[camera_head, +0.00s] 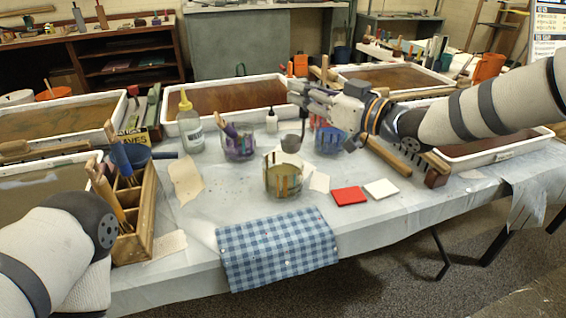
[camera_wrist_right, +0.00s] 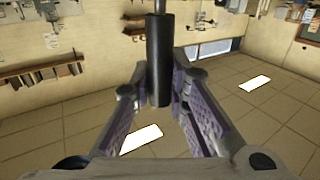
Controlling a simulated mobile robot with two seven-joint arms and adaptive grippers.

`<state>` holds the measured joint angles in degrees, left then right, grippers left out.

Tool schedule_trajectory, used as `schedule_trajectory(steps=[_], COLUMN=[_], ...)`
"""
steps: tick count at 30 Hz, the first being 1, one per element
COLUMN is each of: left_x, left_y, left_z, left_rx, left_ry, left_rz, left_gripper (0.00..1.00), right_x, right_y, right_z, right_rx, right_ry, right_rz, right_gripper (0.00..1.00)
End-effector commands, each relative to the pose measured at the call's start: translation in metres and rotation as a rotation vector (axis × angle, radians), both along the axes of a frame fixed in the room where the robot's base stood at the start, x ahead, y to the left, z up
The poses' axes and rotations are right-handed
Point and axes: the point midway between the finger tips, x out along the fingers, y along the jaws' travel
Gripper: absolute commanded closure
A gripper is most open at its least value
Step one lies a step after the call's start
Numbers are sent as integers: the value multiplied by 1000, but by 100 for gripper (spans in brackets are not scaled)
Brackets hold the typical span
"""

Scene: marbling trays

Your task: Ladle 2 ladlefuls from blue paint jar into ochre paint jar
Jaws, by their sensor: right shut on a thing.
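My right gripper (camera_head: 300,92) is shut on the dark handle of the ladle (camera_wrist_right: 158,62), which shows upright between the fingers in the wrist view. In the head view the ladle's grey bowl (camera_head: 291,144) hangs just above the back of the ochre paint jar's rim; whether it holds paint cannot be told. My left gripper is out of view.
A jar of purple paint (camera_head: 238,146), a squeeze bottle (camera_head: 190,124) and a small white bottle (camera_head: 272,121) stand nearby. A checked cloth (camera_head: 277,250), a red tile (camera_head: 348,196) and a white tile (camera_head: 381,189) lie in front. A wooden caddy (camera_head: 143,222) stands left; marbling trays ring the back.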

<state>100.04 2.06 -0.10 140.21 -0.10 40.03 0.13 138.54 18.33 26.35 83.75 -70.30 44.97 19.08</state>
Motion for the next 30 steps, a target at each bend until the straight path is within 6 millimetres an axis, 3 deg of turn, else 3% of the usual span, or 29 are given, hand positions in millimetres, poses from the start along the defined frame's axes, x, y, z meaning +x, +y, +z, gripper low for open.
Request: schedule_trajectory(steps=[14,24,30], left_x=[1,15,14], left_y=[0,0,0], left_z=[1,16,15], left_rx=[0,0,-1], left_ry=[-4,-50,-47], left_rz=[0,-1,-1], left_gripper=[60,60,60], right_x=[-1,-1,-1], right_y=[1,1,0], right_z=[3,45,41], right_rx=[1,1,2], right_ry=[-3,-11,-3], right_rz=[1,2,1], right_gripper=[100,100,100])
